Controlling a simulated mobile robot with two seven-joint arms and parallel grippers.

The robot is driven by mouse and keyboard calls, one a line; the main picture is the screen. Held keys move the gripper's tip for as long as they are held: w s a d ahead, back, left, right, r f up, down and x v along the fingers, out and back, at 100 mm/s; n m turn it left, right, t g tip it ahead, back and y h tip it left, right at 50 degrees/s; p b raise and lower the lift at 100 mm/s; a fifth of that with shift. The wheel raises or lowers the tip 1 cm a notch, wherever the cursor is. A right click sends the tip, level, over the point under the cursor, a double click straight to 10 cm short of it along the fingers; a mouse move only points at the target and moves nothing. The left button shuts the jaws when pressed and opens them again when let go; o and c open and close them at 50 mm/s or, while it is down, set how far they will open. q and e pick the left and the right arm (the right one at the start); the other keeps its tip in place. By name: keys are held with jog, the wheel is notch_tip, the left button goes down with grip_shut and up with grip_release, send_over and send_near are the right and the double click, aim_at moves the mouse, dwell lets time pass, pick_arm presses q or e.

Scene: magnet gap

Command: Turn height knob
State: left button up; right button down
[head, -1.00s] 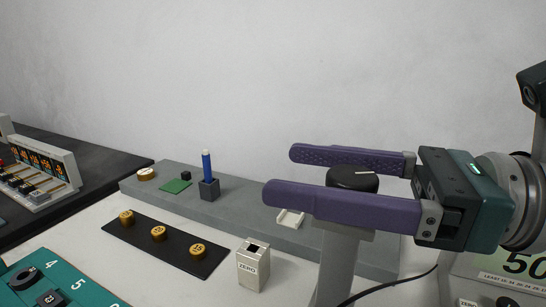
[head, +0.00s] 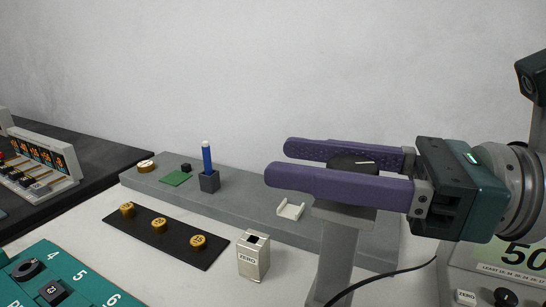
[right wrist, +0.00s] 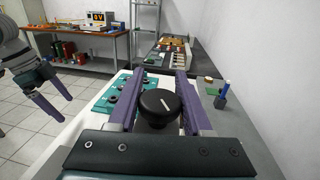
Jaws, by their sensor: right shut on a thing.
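The height knob (head: 352,162) is a round black knob with a white pointer line, on top of a grey post (head: 334,252). My right gripper (head: 279,162) has its two long purple fingers on either side of the knob, shut on it. In the right wrist view the knob (right wrist: 158,105) sits between the fingers near their base, its pointer line tilted. The fingertips reach out past the knob. My left gripper (right wrist: 52,96) shows only in the right wrist view, at left, with its purple fingers apart and empty, away from the knob.
A grey slab (head: 255,208) behind the post bears a blue stick in a dark block (head: 209,182), a green square (head: 175,178) and a white bracket (head: 290,209).

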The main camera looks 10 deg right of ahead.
jog(key=shift+t, duration=0.3)
jog(key=shift+w+d+m+t+h+p, duration=0.25)
jog(key=shift+m+t+h+p, duration=0.65)
jog(key=shift+m+t+h, duration=0.5)
jog(key=shift+w+d+m+t+h+p, duration=0.25)
jog(key=shift+m+t+h+p, duration=0.6)
jog(key=shift+m+t+h, duration=0.5)
jog(key=shift+w+d+m+t+h+p, duration=0.15)
jog(key=shift+d+m+t+h+p, duration=0.1)
jog(key=shift+m+t+h+p, duration=1.05)
jog(key=shift+h+b, duration=0.4)
jog(key=shift+h, duration=0.05)
jog(key=shift+c, duration=1.8)
grip_release()
